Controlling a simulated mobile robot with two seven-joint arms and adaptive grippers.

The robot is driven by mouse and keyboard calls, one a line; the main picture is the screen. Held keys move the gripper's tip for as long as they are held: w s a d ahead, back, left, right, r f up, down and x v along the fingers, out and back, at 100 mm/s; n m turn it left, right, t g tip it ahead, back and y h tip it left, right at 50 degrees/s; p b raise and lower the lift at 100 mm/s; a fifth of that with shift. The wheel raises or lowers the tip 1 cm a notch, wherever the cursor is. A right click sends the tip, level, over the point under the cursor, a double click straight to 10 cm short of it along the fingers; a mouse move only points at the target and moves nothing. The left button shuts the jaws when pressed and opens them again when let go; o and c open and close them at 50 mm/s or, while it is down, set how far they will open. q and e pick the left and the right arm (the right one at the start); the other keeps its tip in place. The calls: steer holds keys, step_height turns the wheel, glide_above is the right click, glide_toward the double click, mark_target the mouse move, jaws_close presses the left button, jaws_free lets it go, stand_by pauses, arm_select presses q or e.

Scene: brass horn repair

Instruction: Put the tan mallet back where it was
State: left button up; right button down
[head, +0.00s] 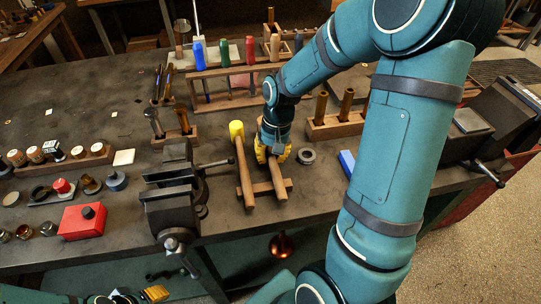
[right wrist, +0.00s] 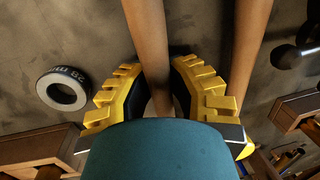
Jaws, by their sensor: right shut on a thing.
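The tan mallet's wooden handle (head: 277,180) lies between the fingers of my right gripper (head: 270,152), which is shut on it. The handle also shows between the yellow fingers in the right wrist view (right wrist: 150,45). The mallet's head is hidden by my gripper and wrist. The near end of the handle is over a low wooden rack (head: 262,188); I cannot tell if it touches. A yellow-headed mallet (head: 237,131) lies just left, its handle across the same rack. My left gripper (head: 155,293) is low at the left, away from the bench objects; its jaw state is unclear.
A ring marked in mm (head: 306,156) lies right of my right gripper. A dark vise (head: 175,195) stands to the left. Behind are a screwdriver rack (head: 225,72) and a wooden block with upright tubes (head: 340,126). A blue block (head: 347,163) lies to the right.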

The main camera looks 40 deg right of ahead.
steer(key=shift+f, duration=0.1)
steer(key=c, duration=0.9)
jaws_free()
steer(key=r+p, duration=0.1)
steer(key=r, duration=0.3)
steer(key=d+r+p, duration=0.1)
steer(key=r, duration=0.3)
steer(key=d+r+p, duration=0.1)
steer(key=r, duration=0.3)
